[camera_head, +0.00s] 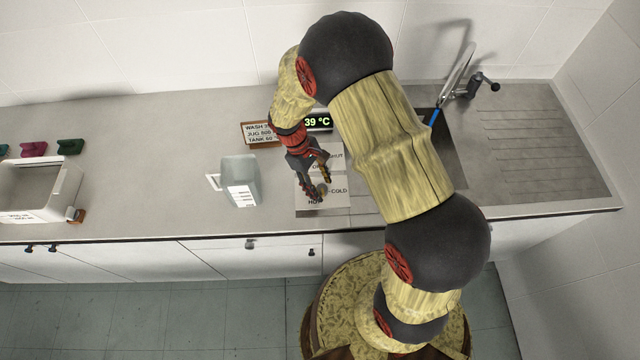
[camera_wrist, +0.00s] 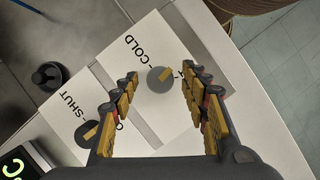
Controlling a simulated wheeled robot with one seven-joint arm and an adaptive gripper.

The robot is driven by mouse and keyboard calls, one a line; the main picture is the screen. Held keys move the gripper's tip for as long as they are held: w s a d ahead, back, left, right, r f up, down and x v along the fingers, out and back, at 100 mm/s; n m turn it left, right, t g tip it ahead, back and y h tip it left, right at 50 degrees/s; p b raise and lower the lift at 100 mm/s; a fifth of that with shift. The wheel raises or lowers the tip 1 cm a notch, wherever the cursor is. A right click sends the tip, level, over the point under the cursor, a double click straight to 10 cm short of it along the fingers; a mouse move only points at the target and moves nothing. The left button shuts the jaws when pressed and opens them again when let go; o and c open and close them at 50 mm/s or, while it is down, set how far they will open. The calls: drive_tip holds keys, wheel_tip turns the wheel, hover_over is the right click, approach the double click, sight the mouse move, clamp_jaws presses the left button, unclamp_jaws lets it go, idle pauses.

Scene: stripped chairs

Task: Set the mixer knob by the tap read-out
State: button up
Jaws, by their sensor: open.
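The mixer knob (camera_wrist: 156,84) is a grey disc with a yellow mark, on a white plate by the word COLD; the other label is mostly hidden by a finger. My gripper (camera_wrist: 160,71) is open, one finger on each side of this knob; contact cannot be told. In the head view my gripper (camera_head: 321,188) is over the plate (camera_head: 340,202). A second knob (camera_wrist: 88,134) with a yellow mark sits by the word SHUT, partly hidden by my gripper. The tap read-out (camera_head: 318,122) shows green 39 °C, its left edge partly hidden by my arm.
A brown-framed sign (camera_head: 256,134) reads WASH, JUG and TANK with partly hidden figures. A pale jug (camera_head: 240,176) stands left of my gripper. A white tank (camera_head: 30,215) is at far left. The sink (camera_head: 447,140) and tap (camera_head: 458,75) lie right, partly behind my arm.

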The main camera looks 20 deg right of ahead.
drive_tip(key=v, duration=1.2)
idle(0.4)
drive_tip(key=s+d+r+m+t+y+b, duration=0.1)
drive_tip(key=s+r+m+t+b, duration=0.2)
drive_tip(key=s+r+b, duration=0.3)
drive_tip(key=s+d+r+m+t+y+b, duration=0.1)
drive_tip(key=s+r+m+t+b, duration=0.3)
drive_tip(key=s, duration=0.8)
wheel_tip(320, 180, up, 4)
drive_tip(key=shift+d+f+t+y+b, duration=0.15)
drive_tip(key=shift+d+t+y+b, duration=0.25)
drive_tip(key=shift+d+t+b, duration=0.5)
drive_tip(key=shift+s+a, duration=0.1)
drive_tip(key=shift+a, duration=0.1)
